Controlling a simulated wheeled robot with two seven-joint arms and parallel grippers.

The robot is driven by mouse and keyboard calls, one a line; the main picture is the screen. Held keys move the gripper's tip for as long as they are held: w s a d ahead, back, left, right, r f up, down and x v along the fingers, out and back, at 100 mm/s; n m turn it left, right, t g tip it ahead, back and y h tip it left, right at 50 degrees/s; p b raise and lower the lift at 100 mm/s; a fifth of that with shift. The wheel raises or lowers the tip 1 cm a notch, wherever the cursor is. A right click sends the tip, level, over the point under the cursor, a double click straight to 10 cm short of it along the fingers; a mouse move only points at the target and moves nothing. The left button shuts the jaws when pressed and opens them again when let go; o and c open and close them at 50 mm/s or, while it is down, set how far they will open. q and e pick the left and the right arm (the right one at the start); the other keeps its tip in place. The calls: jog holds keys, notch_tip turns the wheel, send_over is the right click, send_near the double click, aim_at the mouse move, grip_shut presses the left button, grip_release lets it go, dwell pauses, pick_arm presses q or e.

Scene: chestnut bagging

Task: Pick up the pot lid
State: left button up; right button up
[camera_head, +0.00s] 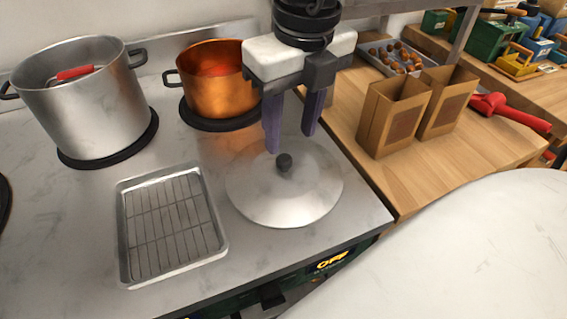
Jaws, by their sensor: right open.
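The pot lid (310,190) is a round silver disc with a small black knob (284,162) at its middle. It lies flat on the marble-look stove top, knob up. My right gripper (290,142) comes down from above. Its two dark purple fingers point down and are apart, with nothing between them. The fingertips are just above and behind the knob in the picture; the exact gap cannot be told. My left gripper is not in view.
A tray with a wire rack (172,225) lies left of the lid. A steel pot (90,105) and a copper pot (215,85) stand behind. Paper bags (393,115), a chestnut tray (372,58) and a red-handled tool (510,110) are on the wooden counter (420,185).

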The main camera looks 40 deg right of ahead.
aim_at(284, 158)
jog(key=shift+w+a+f, duration=0.15)
jog(key=shift+w+f, duration=0.05)
jog(key=shift+f, duration=1.15)
jog(key=shift+w+a+f, duration=0.1)
jog(key=shift+w+f, duration=0.05)
jog(key=shift+f, duration=1.15)
grip_shut()
